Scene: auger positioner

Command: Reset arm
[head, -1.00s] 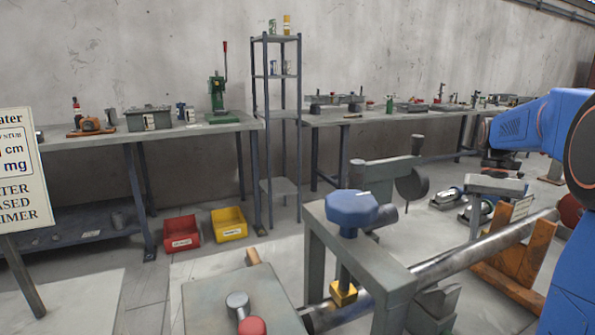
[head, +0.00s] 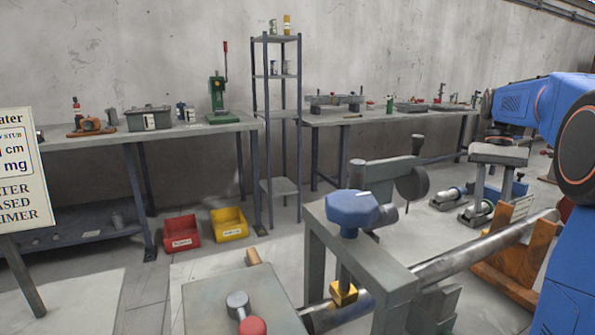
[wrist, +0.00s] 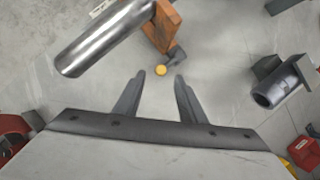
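My gripper (wrist: 154,92) shows in the wrist view with its two fingers apart and nothing between them. It points down over the grey floor. A steel tube (wrist: 107,35) lies to its upper left, apart from the fingers. In the head view my blue arm is at the right edge, and the gripper itself cannot be made out there. The same tube (head: 470,252) runs through a grey clamp frame with a blue knob (head: 351,208) on top and a brass block (head: 343,293) below it.
An orange wooden support (head: 512,272) holds the tube's far end. A grey bench (head: 235,297) with a red-knobbed lever stands in front. Red (head: 181,233) and yellow (head: 229,222) bins sit on the floor. Workbenches and a tall shelf (head: 276,115) line the wall. A sign (head: 20,165) stands left.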

